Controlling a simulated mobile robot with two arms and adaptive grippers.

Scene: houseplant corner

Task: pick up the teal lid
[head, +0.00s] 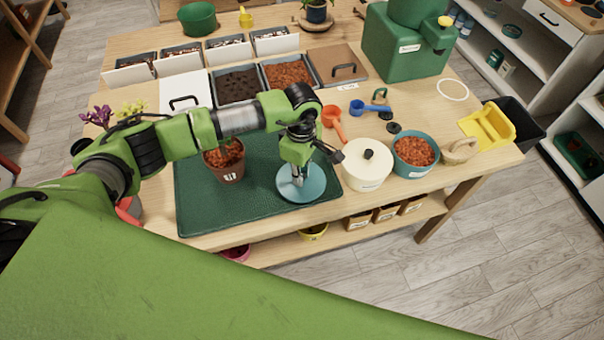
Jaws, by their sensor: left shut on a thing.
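The teal lid (313,186) is a round, flat disc over the right part of the dark green mat (200,213). My left gripper (298,179) points down at the middle of the lid and is shut on it. The gripper's own wrist hides the lid's centre and the fingertips. I cannot tell whether the lid rests on the mat or is just above it. My right gripper is not in view.
A cream pot with a lid (367,172) stands close to the right of the teal lid. A teal bowl of orange-brown pellets (415,153) is beyond it. A terracotta pot (228,168) stands on the mat to the left. The mat's front middle is clear.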

